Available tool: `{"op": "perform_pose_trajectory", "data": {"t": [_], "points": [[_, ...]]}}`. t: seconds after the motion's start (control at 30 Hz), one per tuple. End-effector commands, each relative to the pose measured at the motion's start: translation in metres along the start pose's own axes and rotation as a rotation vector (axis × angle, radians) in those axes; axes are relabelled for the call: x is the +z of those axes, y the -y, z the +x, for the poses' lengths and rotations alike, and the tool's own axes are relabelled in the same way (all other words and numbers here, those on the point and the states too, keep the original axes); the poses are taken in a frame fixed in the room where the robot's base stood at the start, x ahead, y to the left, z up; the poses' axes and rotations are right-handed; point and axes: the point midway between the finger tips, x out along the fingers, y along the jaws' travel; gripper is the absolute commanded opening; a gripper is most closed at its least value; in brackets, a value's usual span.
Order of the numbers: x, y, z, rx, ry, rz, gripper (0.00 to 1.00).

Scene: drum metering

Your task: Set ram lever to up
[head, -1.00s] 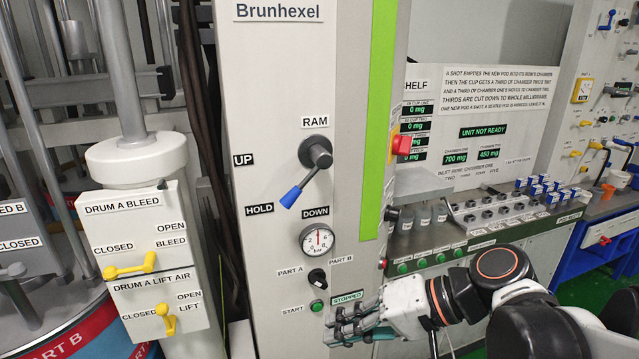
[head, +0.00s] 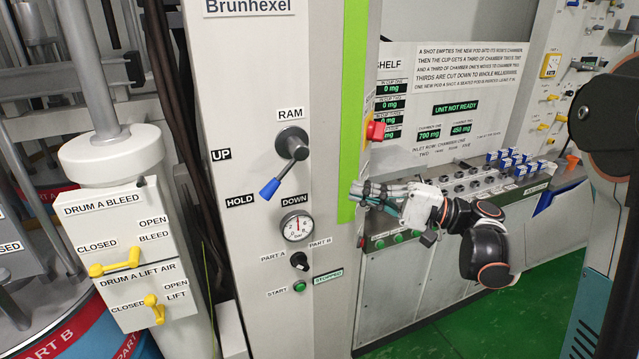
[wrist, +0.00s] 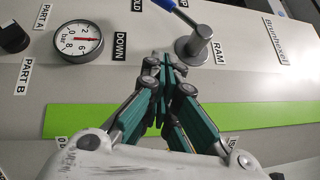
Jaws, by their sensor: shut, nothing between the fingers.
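The ram lever (head: 293,148) is on the front of the Brunhexel panel, a dark grey hub and arm with a blue grip. It slants down and left, towards the HOLD label (head: 240,201), with the UP label (head: 221,154) higher at left and the DOWN label (head: 294,195) below the hub. In the wrist view the lever hub (wrist: 196,46) is right of my fingertips, and its blue grip runs out of the top edge. My gripper (head: 358,190) is shut and empty, right of the lever and apart from it, over the green strip. Its fingertips (wrist: 162,64) point at the panel.
A pressure gauge (head: 297,226) sits below the lever, with the part selector (head: 299,260) and green start button (head: 299,286) under it. A red emergency stop (head: 376,130) juts out above my gripper. The panel face around the lever is clear.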

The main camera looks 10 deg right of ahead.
Motion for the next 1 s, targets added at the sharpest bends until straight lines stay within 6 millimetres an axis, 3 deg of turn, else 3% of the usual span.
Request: {"op": "perform_pose_trajectory", "data": {"t": [0.53, 0.7, 1.0], "points": [[0.002, -0.001, 0.098, 0.002, 0.004, 0.0, 0.0], [0.019, -0.001, 0.114, 0.002, 0.003, 0.0, 0.0], [0.029, 0.0, 0.124, 0.002, 0.0, 0.0, 0.0]]}}
